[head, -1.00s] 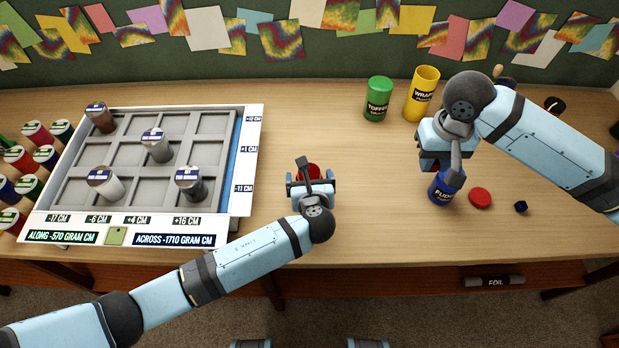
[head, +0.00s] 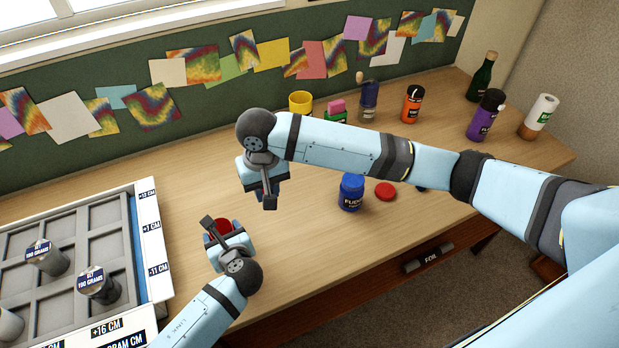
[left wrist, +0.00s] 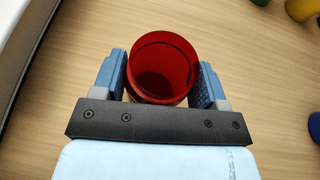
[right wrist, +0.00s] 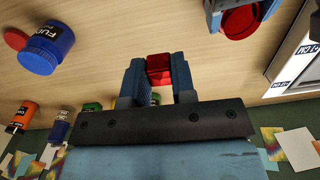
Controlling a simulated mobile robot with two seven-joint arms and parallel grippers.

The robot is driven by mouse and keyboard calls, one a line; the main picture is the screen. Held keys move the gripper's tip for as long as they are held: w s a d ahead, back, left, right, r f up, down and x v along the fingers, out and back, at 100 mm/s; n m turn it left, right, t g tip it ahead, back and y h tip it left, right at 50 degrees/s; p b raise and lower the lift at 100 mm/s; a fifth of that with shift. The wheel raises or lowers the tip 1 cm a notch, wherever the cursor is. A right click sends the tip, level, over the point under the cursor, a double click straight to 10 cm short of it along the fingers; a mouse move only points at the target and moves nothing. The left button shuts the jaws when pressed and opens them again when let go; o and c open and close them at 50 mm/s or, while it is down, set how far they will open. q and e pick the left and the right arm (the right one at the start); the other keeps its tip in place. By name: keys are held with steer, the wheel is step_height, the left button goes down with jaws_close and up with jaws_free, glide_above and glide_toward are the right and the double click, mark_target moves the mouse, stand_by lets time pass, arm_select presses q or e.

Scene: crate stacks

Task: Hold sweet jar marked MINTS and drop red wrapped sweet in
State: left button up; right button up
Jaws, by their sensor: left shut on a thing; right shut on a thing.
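A red open jar (head: 218,229) stands at the table's front, and its mouth faces up in the left wrist view (left wrist: 163,60). No MINTS label shows on it. My left gripper (head: 224,238) is shut around the jar, one finger on each side. My right gripper (head: 265,197) is above the table, up and to the right of the jar in the head view. It is shut on a small red wrapped sweet (right wrist: 159,68), seen between its fingers in the right wrist view. The sweet is apart from the jar, whose rim (right wrist: 240,22) shows at the top there.
A blue FUDGE jar (head: 351,192) and a red lid (head: 385,190) are to the right. A grey compartment tray (head: 148,225) with weights is on the left. A yellow jar (head: 300,102), orange jar (head: 412,104) and purple jar (head: 487,115) stand further back.

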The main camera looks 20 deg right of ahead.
glide_above(220, 225)
steer(key=s, duration=0.2)
steer(key=f, duration=0.2)
steer(key=shift+s+f, duration=0.2)
steer(key=shift+f, duration=1.65)
steer(key=shift+f, duration=0.1)
steer(key=shift+f, duration=1.25)
steer(key=o, duration=1)
steer(key=shift+c, duration=0.2)
arm_select(q)
steer(key=shift+s+r, duration=0.1)
arm_select(e)
steer(key=shift+s+d+f, duration=0.1)
arm_select(q)
steer(key=shift+d, duration=0.1)
arm_select(e)
steer(key=shift+s+f+h, duration=0.1)
steer(key=shift+f+h, duration=0.05)
steer(key=shift+h, duration=0.15)
